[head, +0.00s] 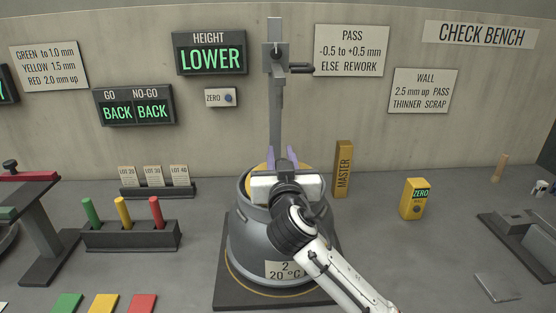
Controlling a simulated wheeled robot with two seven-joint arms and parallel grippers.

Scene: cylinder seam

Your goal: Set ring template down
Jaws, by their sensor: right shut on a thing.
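A grey metal cylinder (252,240), labelled "2 20 °C", stands on a dark square plate (222,297). My right gripper (282,157) is over the top of the cylinder, with its purple fingers pointing away from me. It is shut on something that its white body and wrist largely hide. A gold-coloured curved piece (259,170) shows beside the fingers at the cylinder's top. It may be the ring template, but I cannot tell its full shape or whether it touches the cylinder. My left gripper is out of view.
A height-gauge post (275,105) rises behind the cylinder. A MASTER block (343,169) and yellow ZERO device (414,199) stand to the right. A rack with coloured pegs (130,236) stands left. A grey fixture (525,235) is far right.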

